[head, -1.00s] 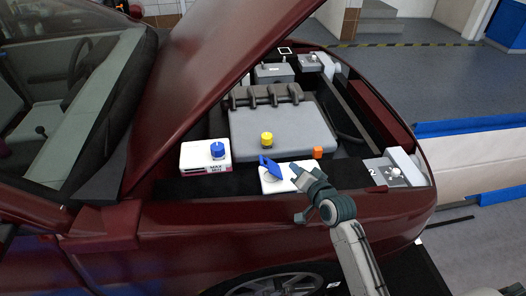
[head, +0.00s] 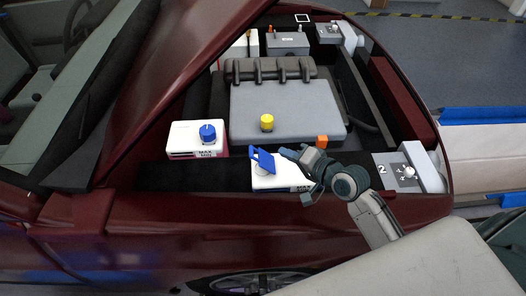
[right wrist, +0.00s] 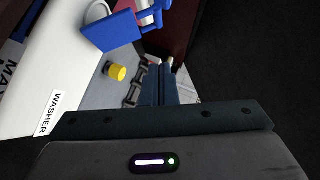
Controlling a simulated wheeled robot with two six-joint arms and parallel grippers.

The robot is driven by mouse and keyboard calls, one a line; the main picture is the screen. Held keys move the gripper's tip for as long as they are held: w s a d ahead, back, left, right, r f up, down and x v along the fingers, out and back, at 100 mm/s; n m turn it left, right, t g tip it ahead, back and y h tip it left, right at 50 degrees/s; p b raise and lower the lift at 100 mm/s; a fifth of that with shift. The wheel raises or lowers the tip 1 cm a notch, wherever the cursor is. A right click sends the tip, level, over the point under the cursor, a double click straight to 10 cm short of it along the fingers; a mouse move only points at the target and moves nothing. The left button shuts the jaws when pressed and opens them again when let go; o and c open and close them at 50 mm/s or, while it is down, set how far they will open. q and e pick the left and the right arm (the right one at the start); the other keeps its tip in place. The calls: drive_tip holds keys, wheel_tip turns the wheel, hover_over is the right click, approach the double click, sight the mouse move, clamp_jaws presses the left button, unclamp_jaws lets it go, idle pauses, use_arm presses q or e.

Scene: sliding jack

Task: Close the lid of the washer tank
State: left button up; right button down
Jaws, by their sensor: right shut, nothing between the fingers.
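The washer tank (head: 262,181) is a white box at the front edge of the engine bay; its WASHER label also shows on the tank in the right wrist view (right wrist: 30,90). Its blue lid (head: 262,160) stands raised and tilted, open over the filler, and shows at the top of the right wrist view (right wrist: 112,30). My right gripper (head: 288,153) is shut and empty, just right of the lid, above the tank's right part. In the right wrist view its fingers (right wrist: 159,84) are together, below and right of the lid, seemingly apart from it. My left gripper is not in view.
A white-and-pink tank (head: 183,138) with a blue cap (head: 207,132) stands left. Behind is the grey engine cover (head: 290,108) with a yellow cap (head: 267,122) and an orange block (head: 322,141). A grey box marked 2 (head: 393,183) is right.

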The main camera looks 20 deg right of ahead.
sight(263, 163)
drive_tip(key=p+x, duration=0.1)
drive_tip(key=x, duration=0.4)
drive_tip(key=shift+w+a, duration=0.1)
drive_tip(key=shift+w+a+f, duration=0.1)
drive_tip(key=shift+a+f, duration=0.1)
drive_tip(key=shift+a, duration=0.2)
drive_tip(key=shift+w+a+f, duration=0.1)
drive_tip(key=shift+a+f, duration=0.1)
drive_tip(key=shift+a, duration=0.25)
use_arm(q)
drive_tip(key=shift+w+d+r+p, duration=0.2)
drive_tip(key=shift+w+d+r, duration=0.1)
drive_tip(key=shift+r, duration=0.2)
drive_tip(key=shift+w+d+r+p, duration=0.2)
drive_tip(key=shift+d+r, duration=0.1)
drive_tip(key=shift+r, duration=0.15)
use_arm(e)
drive_tip(key=shift+w+a+f, duration=0.15)
drive_tip(key=shift+a+f, duration=0.35)
drive_tip(key=shift+a, duration=0.25)
